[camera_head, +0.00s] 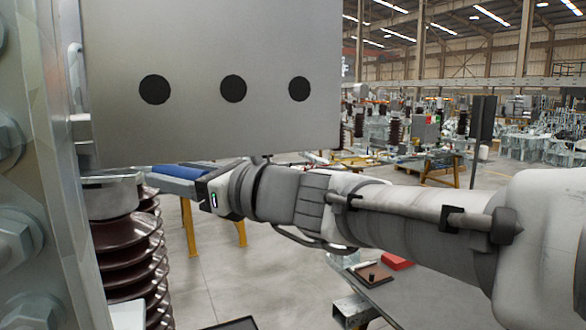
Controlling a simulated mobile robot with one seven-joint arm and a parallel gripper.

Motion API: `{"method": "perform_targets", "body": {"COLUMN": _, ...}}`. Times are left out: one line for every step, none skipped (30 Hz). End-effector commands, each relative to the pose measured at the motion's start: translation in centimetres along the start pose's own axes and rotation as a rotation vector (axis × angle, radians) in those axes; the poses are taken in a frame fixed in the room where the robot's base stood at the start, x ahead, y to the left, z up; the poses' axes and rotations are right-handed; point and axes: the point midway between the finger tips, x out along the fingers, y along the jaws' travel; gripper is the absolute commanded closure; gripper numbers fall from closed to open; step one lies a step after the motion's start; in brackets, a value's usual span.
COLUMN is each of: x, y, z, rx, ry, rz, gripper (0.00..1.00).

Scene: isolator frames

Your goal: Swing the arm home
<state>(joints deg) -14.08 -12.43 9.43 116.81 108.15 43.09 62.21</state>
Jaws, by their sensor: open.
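My arm (400,215) reaches from the right edge across the middle of the view to the left. Its end, my gripper (172,182), is at the left, just below a large grey plate with three black holes (235,125). The gripper is open, and I see nothing held in it. Its fingers are small and partly lost against the things around them. A brown ribbed insulator (127,255) with a grey metal cap stands just left of the gripper. I cannot tell whether they touch.
A bolted grey metal frame (60,150) fills the left edge. Below my arm, a dark table top (425,295) holds a red block (396,261) and a brown tray (362,271). Yellow trestle legs (190,228) stand behind. Open floor (275,275) shows between the insulator and table.

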Motion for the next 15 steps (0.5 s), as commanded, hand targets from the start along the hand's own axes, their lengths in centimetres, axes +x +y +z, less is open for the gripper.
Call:
{"method": "perform_targets", "body": {"x": 0.05, "y": 0.01, "z": 0.01, "rx": 0.000, "ry": 0.000, "rz": 0.000, "gripper": 0.41}}
{"method": "perform_targets", "body": {"x": 0.05, "y": 0.02, "z": 0.01, "rx": 0.000, "ry": 0.000, "rz": 0.000, "gripper": 0.41}}
{"method": "perform_targets", "body": {"x": 0.05, "y": 0.02, "z": 0.02, "rx": 0.000, "ry": 0.000, "rz": 0.000, "gripper": 0.41}}
{"method": "perform_targets", "body": {"x": 0.04, "y": 0.02, "z": 0.01, "rx": 0.000, "ry": 0.000, "rz": 0.000, "gripper": 0.41}}
{"method": "perform_targets", "body": {"x": 0.04, "y": 0.02, "z": 0.02, "rx": 0.000, "ry": 0.000, "rz": 0.000, "gripper": 0.41}}
{"method": "perform_targets", "body": {"x": 0.03, "y": 0.03, "z": 0.02, "rx": 0.000, "ry": 0.000, "rz": 0.000, "gripper": 0.41}}
{"method": "perform_targets", "body": {"x": 0.03, "y": 0.03, "z": 0.02, "rx": 0.000, "ry": 0.000, "rz": 0.001, "gripper": 0.44}}
{"method": "perform_targets", "body": {"x": 0.03, "y": 0.03, "z": 0.02, "rx": 0.000, "ry": 0.000, "rz": 0.001, "gripper": 0.50}}
{"method": "perform_targets", "body": {"x": 0.02, "y": 0.03, "z": 0.02, "rx": 0.000, "ry": 0.000, "rz": 0.001, "gripper": 0.57}}
{"method": "perform_targets", "body": {"x": 0.02, "y": 0.03, "z": 0.02, "rx": 0.000, "ry": 0.000, "rz": 0.001, "gripper": 0.62}}
{"method": "perform_targets", "body": {"x": 0.02, "y": 0.03, "z": 0.02, "rx": 0.000, "ry": 0.000, "rz": 0.001, "gripper": 0.68}}
{"method": "perform_targets", "body": {"x": 0.01, "y": 0.03, "z": 0.02, "rx": 0.000, "ry": 0.000, "rz": 0.001, "gripper": 0.75}}
{"method": "perform_targets", "body": {"x": 0.01, "y": 0.03, "z": 0.02, "rx": 0.000, "ry": 0.000, "rz": 0.001, "gripper": 0.80}}
{"method": "perform_targets", "body": {"x": 0.01, "y": 0.03, "z": 0.02, "rx": 0.000, "ry": -0.001, "rz": 0.001, "gripper": 0.86}}
{"method": "perform_targets", "body": {"x": 0.01, "y": 0.03, "z": 0.02, "rx": 0.000, "ry": 0.000, "rz": 0.001, "gripper": 0.93}}
